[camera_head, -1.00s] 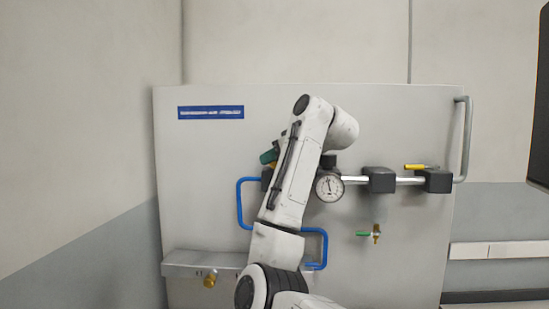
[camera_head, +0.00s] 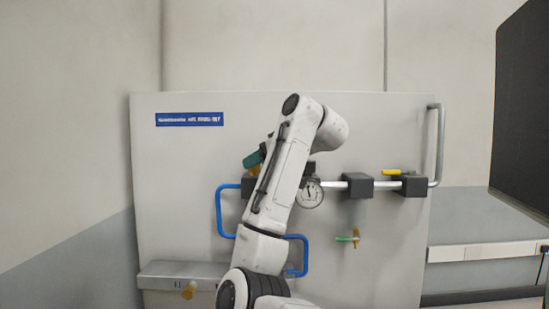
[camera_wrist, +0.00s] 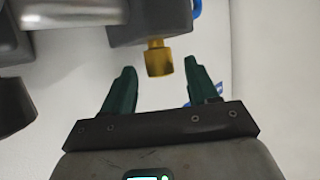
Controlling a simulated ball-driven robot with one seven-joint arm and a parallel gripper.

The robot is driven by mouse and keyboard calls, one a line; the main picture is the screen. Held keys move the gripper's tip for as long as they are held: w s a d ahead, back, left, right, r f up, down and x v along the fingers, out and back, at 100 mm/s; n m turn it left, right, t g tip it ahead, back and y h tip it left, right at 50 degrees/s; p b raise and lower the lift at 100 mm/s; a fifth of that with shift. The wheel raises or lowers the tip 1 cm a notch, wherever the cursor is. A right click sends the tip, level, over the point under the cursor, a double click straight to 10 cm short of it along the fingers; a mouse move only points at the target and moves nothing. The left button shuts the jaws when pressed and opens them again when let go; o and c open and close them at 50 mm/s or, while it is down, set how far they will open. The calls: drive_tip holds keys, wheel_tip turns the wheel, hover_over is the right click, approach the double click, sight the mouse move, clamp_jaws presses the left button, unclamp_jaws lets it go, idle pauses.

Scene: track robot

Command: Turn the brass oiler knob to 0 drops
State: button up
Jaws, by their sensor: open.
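The brass oiler knob (camera_wrist: 159,61) sticks out of a dark block (camera_wrist: 150,22) in the wrist view. My gripper (camera_wrist: 160,78) is open, with its two green fingers on either side of the knob's near end. There are gaps between the fingers and the knob. In the head view my green gripper (camera_head: 255,157) shows partly behind my arm, beside a dark block (camera_head: 247,187) on the pipe.
A round gauge (camera_head: 310,192), a yellow-handled valve (camera_head: 398,172) and a green-handled valve (camera_head: 347,239) are on the panel (camera_head: 350,125). A blue hose (camera_head: 219,210) loops behind my arm. Another brass fitting (camera_head: 189,290) is lower left. A dark screen (camera_head: 520,110) stands at right.

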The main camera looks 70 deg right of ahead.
drive_tip(key=p+v, duration=0.5)
drive_tip(key=v, duration=0.3)
drive_tip(key=shift+p, duration=0.35)
idle(0.4)
